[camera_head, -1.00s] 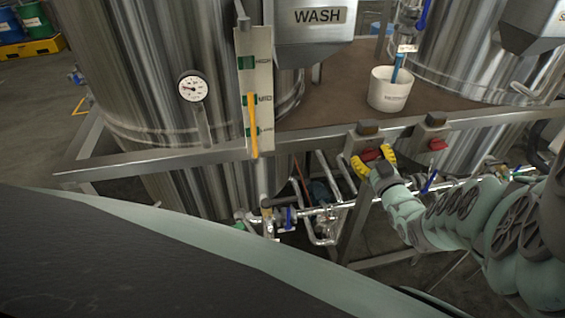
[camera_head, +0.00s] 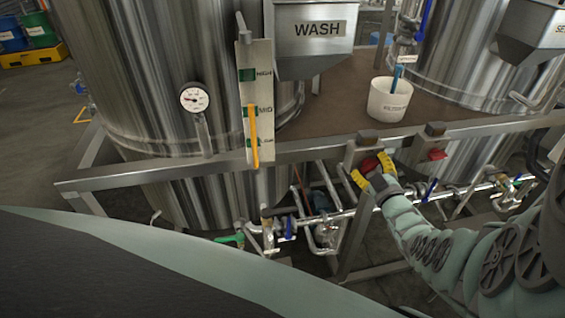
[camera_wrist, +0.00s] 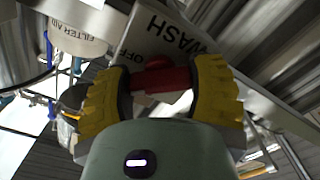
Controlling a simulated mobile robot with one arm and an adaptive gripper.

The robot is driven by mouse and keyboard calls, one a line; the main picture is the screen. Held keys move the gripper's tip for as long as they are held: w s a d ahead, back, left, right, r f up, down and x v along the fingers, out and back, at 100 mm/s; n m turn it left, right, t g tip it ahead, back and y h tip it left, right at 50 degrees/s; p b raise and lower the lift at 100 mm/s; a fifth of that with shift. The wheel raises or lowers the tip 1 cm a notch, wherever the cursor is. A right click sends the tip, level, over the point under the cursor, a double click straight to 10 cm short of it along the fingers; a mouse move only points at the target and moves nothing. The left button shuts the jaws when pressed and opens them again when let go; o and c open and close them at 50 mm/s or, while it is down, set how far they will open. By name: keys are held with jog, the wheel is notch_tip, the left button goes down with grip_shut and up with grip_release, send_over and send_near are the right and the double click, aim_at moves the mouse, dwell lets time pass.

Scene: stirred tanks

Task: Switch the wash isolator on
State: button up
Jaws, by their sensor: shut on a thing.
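The wash isolator is a grey box on the front rail, with a red handle (camera_head: 369,163). In the wrist view its plate (camera_wrist: 150,35) reads WASH and OFF, seen upside down. My gripper (camera_head: 373,170) has yellow fingers, one on each side of the red handle (camera_wrist: 160,78). The fingers are shut on the handle, which partly hides between them. The handle's exact angle against the plate markings is hard to read. The WASH tank hopper (camera_head: 318,30) stands behind, above the deck.
A second isolator with a red handle (camera_head: 437,154) sits just right on the same rail (camera_head: 300,152). A white tub (camera_head: 388,101) stands on the brown deck behind. Pipes and blue-handled valves (camera_head: 430,190) run below. A level gauge (camera_head: 258,110) is at left.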

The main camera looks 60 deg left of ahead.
jog(key=shift+s+n, duration=0.1)
jog(key=shift+n, duration=0.3)
jog(key=n+b, duration=0.2)
jog(key=n, duration=0.2)
jog(key=shift+a+f, duration=0.1)
jog(key=shift+f, duration=0.1)
jog(key=n+b, duration=0.3)
jog(key=n, duration=0.1)
jog(key=shift+n+b, duration=0.3)
jog(key=shift+b, duration=0.1)
jog(key=shift+r+n+b, duration=0.2)
jog(key=shift+n+b, duration=0.15)
jog(key=shift+n, duration=0.05)
jog(key=o, duration=1.2)
jog(key=shift+d, duration=0.2)
